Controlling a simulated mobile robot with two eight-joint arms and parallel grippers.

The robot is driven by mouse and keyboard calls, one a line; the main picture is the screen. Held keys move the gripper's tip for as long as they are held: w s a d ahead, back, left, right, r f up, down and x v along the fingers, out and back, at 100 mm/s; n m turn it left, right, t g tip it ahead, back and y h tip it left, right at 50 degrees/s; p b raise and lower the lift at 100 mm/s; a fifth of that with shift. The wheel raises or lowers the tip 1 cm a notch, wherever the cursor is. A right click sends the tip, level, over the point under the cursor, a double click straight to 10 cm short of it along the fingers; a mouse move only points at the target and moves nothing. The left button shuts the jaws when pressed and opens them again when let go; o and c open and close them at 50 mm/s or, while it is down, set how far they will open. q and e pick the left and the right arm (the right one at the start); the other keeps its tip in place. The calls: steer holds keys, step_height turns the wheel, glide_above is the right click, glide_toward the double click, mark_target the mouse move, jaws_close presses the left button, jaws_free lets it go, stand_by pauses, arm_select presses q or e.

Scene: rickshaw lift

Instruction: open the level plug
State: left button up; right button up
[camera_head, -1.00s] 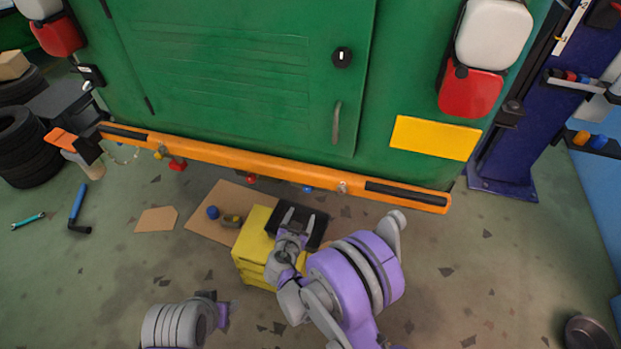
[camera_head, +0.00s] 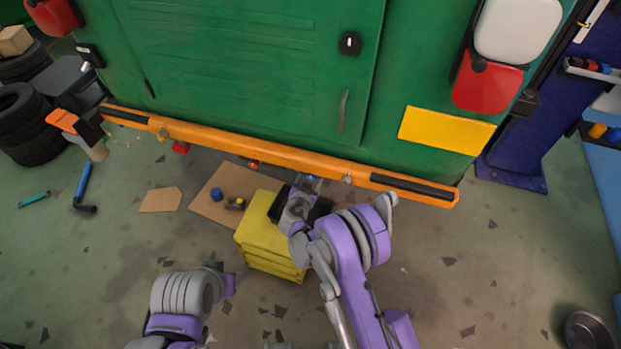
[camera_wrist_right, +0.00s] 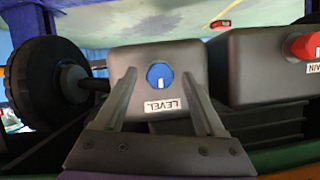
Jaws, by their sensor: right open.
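The level plug (camera_wrist_right: 161,77) is a round blue knob with a white slot mark on a dark grey housing, above an upside-down LEVEL label (camera_wrist_right: 164,105) in the right wrist view. My right gripper (camera_wrist_right: 159,92) is open and empty, its two fingers on either side of the plug in the picture. I cannot tell how far the fingertips are from the plug. In the head view, my right gripper (camera_head: 306,184) is just under the orange bumper (camera_head: 265,154), near a small patch of blue. My left arm (camera_head: 185,292) is low at the left; its fingers are not clear.
A red plug (camera_wrist_right: 306,46) sits on a second dark housing to the right, and a black wheel (camera_wrist_right: 38,82) is at the left. A yellow step box (camera_head: 267,235) stands below my right arm. Cardboard (camera_head: 218,194) with small parts lies beside it. The green vehicle body (camera_head: 240,60) rises above.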

steer(key=shift+w+d+f, duration=0.1)
steer(key=shift+w, duration=0.2)
jaws_close()
stand_by(0.4)
